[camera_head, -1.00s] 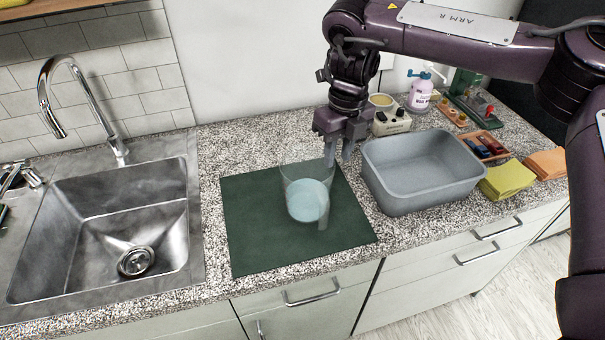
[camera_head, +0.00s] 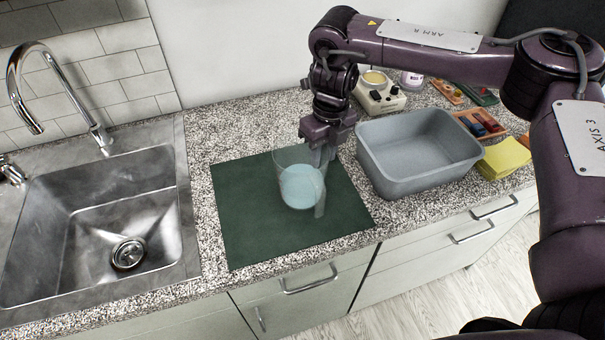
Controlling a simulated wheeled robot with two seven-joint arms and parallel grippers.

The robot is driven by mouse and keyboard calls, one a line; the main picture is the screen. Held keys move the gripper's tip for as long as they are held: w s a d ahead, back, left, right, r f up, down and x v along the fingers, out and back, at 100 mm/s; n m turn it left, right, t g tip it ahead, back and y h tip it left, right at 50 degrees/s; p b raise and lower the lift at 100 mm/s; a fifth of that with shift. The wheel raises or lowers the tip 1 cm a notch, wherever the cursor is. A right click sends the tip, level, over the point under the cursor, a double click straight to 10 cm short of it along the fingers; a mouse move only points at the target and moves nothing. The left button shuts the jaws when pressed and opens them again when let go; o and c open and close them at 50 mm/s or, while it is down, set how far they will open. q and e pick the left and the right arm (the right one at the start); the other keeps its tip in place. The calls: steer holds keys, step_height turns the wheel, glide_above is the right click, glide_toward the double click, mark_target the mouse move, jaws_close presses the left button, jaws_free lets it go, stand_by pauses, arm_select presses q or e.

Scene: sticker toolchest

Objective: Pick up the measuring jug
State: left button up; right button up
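The measuring jug (camera_head: 296,182) is a clear, upright vessel with pale blue contents. It stands on a dark green mat (camera_head: 240,235) on the speckled counter. My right gripper (camera_head: 324,160) points down at the jug's right rear rim, with its fingers overlapping the rim in the picture. I cannot tell whether the fingers touch the jug or straddle its wall, nor how far apart they are. A clear strip, likely the jug's handle, shows at the jug's right front. My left gripper is not in view.
A grey basin (camera_head: 408,180) stands just right of the mat. Yellow cloths (camera_head: 503,158), a small tray of dark items (camera_head: 480,125) and a cream device (camera_head: 379,97) lie beyond it. A steel sink (camera_head: 95,225) with a tap (camera_head: 55,85) is at left.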

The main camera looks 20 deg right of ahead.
jaws_close()
steer(key=shift+r, duration=0.2)
stand_by(0.4)
